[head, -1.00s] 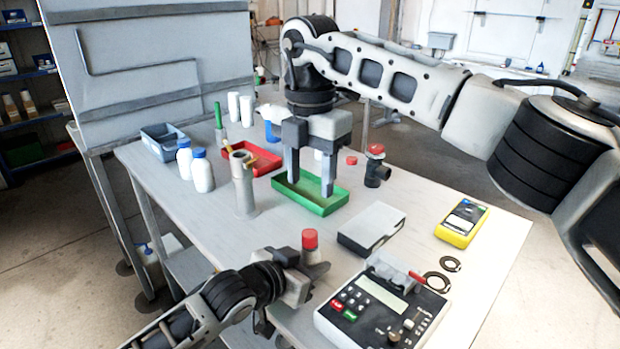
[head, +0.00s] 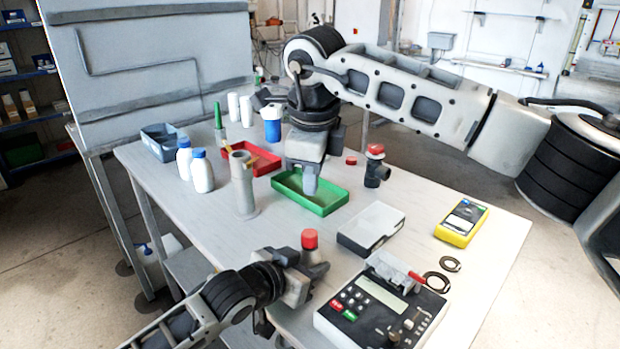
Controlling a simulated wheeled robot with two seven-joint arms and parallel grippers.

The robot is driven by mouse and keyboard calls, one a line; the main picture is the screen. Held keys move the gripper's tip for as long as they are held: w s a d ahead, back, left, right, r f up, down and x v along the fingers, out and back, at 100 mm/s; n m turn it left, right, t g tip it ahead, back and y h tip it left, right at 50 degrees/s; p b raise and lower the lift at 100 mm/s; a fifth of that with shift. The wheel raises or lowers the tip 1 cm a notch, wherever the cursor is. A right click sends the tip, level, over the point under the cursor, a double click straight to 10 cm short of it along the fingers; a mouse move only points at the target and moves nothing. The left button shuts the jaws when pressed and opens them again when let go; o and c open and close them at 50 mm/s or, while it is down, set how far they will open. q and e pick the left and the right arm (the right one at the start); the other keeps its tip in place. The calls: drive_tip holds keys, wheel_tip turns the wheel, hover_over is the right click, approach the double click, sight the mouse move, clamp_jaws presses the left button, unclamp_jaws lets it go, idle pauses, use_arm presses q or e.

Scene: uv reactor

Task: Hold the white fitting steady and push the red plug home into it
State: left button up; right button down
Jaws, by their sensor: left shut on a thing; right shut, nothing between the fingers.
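My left gripper (head: 303,275) is low in the head view, near the table's front edge. It is shut on the white fitting (head: 316,258), which stands upright and is partly hidden by the jaws. The red plug (head: 309,238) sits on top of the fitting; how deep it is in cannot be told. My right gripper (head: 310,188) points down over the green tray (head: 322,210), behind the plug and apart from it. Its fingers are together with nothing between them.
A pale grey cylinder (head: 243,190) stands on the left, with white bottles (head: 201,172) beyond it. A white box (head: 371,228), a control unit (head: 380,307) and a yellow meter (head: 462,222) lie to the right. A black valve with a red cap (head: 376,167) stands behind.

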sight(308, 229)
drive_tip(key=shift+s+a+f+n+t+y, duration=0.25)
drive_tip(key=shift+f+n, duration=0.85)
drive_tip(key=shift+n, duration=2.85)
drive_tip(key=shift+d+f+n+t+y, duration=0.15)
drive_tip(key=shift+f+n+t, duration=0.7)
drive_tip(key=shift+n, duration=3.15)
drive_tip(key=shift+s+f+n+y, duration=0.1)
drive_tip(key=shift+f+n, duration=1.3)
drive_tip(key=shift+n, duration=2.55)
drive_tip(key=shift+f, duration=0.7)
drive_tip(key=shift+r, duration=0.1)
wheel_tip(308, 229, up, 7)
